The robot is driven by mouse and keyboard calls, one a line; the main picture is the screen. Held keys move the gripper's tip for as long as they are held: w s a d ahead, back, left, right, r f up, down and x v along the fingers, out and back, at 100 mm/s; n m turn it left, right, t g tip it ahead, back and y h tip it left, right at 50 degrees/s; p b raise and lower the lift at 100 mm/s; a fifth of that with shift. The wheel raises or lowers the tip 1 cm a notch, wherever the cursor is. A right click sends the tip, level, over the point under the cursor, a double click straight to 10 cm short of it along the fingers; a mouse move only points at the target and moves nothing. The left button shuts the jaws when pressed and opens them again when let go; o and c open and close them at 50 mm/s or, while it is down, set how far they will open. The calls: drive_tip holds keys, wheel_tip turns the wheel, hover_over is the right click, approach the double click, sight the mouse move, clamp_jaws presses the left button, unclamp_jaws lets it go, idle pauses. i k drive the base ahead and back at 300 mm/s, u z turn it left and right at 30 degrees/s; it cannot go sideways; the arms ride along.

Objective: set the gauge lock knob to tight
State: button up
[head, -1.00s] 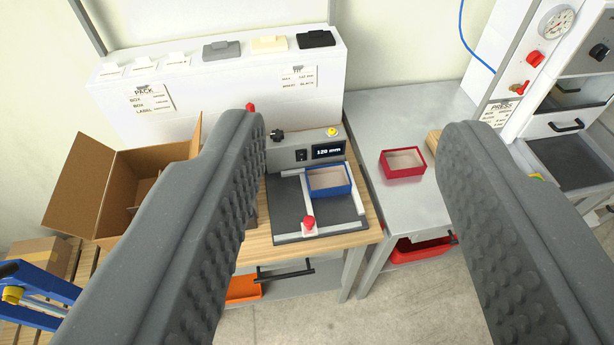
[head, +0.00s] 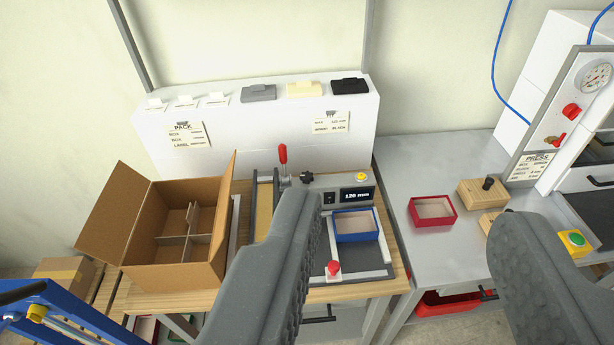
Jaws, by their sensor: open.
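The gauge (head: 350,196) has a grey housing with a lit display reading 120 mm and stands on the wooden bench. A black lobed knob (head: 307,178) sits at the housing's upper left. A red knob (head: 333,268) stands on the slide at the front of the gauge plate. I cannot tell which is the lock knob, nor its setting. A blue box (head: 356,225) lies against the gauge rails. My gripper (head: 408,213) is open and empty, its fingers wide apart in the foreground. The left finger hides the left part of the gauge plate and touches neither visible knob.
An open carton (head: 180,260) with dividers stands left on the bench. A red-handled lever (head: 283,155) rises left of the gauge. A red box (head: 432,210) and wooden blocks (head: 483,193) lie on the grey table at right, by the press (head: 575,115). A white shelf unit (head: 260,130) stands behind.

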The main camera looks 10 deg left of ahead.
sight(306, 178)
drive_tip(key=z, duration=1.95)
drive_tip(key=k, duration=1.35)
drive_tip(key=u, duration=1.35)
drive_tip(key=i, duration=1.7)
drive_tip(key=z, duration=0.05)
